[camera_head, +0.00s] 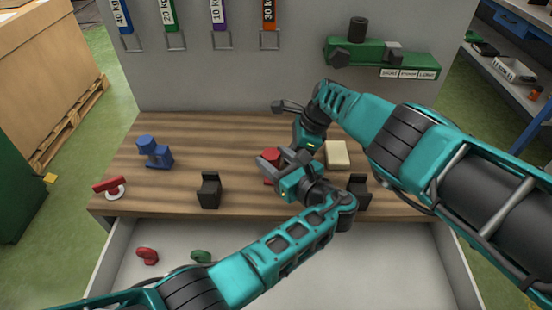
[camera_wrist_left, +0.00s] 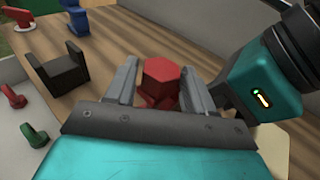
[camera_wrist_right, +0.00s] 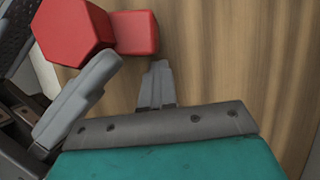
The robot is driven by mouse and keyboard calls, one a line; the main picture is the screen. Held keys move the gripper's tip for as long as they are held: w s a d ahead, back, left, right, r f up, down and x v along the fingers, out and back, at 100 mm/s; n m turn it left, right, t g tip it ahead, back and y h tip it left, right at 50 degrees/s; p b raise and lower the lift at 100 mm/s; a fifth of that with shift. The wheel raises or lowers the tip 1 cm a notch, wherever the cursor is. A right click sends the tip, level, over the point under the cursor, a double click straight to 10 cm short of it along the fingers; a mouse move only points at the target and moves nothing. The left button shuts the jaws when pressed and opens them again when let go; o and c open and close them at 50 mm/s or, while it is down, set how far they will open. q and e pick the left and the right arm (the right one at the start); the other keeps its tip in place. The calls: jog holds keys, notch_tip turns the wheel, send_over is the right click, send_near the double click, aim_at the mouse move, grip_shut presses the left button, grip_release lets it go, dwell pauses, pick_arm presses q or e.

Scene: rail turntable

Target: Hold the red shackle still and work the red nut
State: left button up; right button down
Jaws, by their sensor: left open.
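A red hexagonal nut (camera_wrist_left: 162,72) sits between the two spread fingers of my open left gripper (camera_wrist_left: 160,85) in the left wrist view. Red shackle body shows just under the nut; much of it is hidden. In the head view the red piece (camera_head: 268,155) is partly covered by my left gripper (camera_head: 272,160). My right gripper (camera_wrist_right: 157,65) looks shut, its fingers together with nothing seen between them. The hexagonal nut (camera_wrist_right: 72,32) and a red block of the shackle (camera_wrist_right: 136,32) lie beyond its tips. A left gripper finger shows beside the nut.
A blue shackle (camera_head: 155,153), dark brackets (camera_head: 209,191) and a cream block (camera_head: 337,154) stand on the wooden table (camera_head: 240,200). A red piece on a white disc (camera_head: 110,187) is at left. The open drawer (camera_head: 330,270) holds red (camera_head: 147,255) and green (camera_head: 201,256) pieces.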

aim_at(269, 159)
pick_arm(q)
jog(key=shift+w+d+r, duration=0.2)
jog(key=shift+d+r, duration=0.05)
jog(key=shift+r, duration=0.1)
jog(key=shift+d+r, duration=0.15)
jog(key=shift+r, duration=1.9)
jog(key=shift+f, duration=0.1)
jog(key=shift+s+a+f+m+t+h, duration=0.15)
jog(key=shift+a+m+t+h, duration=0.05)
jog(key=shift+m+t+h, duration=0.2)
jog(key=shift+s+a+f+m+t+h, duration=0.15)
jog(key=shift+m+t+h, duration=0.15)
jog(key=shift+m+h, duration=0.15)
jog(key=shift+a+m+t+h, duration=0.2)
jog(key=shift+m+t+h, duration=0.3)
jog(key=shift+m+h, duration=0.55)
jog(key=m+h, duration=0.2)
jog(key=h, duration=0.2)
jog(key=shift+a+t, duration=0.1)
jog(key=shift+t, duration=0.3)
jog(key=m+h, duration=0.2)
jog(key=h, duration=0.1)
jog(key=a+m+h, duration=0.1)
jog(key=m+h, duration=0.1)
jog(key=h, duration=0.1)
jog(key=shift+w+m, duration=0.1)
jog(key=shift+m, duration=0.3)
jog(key=shift+m+g+h, duration=0.5)
jog(key=shift+m+h, duration=0.3)
jog(key=shift+h, duration=0.5)
